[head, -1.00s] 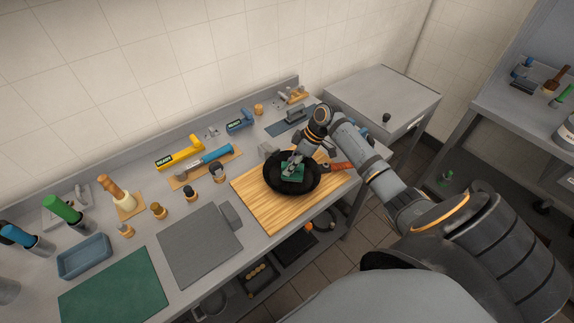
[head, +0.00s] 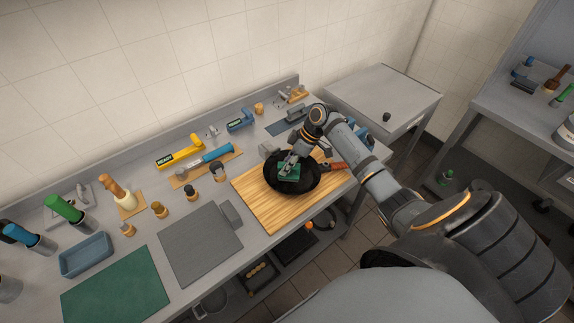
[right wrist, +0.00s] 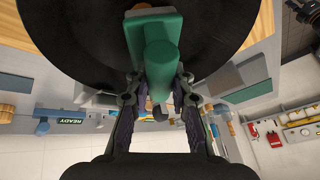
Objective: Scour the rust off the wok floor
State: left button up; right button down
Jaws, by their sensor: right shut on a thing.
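The black wok (head: 275,181) stands on a wooden board (head: 262,213) on the steel counter, with its reddish-brown handle (head: 334,165) pointing right. A green scouring pad (head: 289,172) is down inside the wok, against or just above its floor. My right gripper (head: 288,161) reaches into the wok from above and is shut on the pad's green grip. In the right wrist view the two fingers clasp the round green grip (right wrist: 162,60), with the wok (right wrist: 75,40) behind it. Rust on the wok floor cannot be made out. My left gripper is not in view.
Left of the board lie a grey mat (head: 200,243), a green mat (head: 117,290) and a blue tray (head: 86,255). Behind it are a yellow tool (head: 180,152), a blue-handled tool (head: 214,154) and small jars.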

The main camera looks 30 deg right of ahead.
notch_tip(320, 180, up, 5)
jog(key=p, duration=0.4)
jog(key=shift+f, duration=0.15)
dwell(0.4)
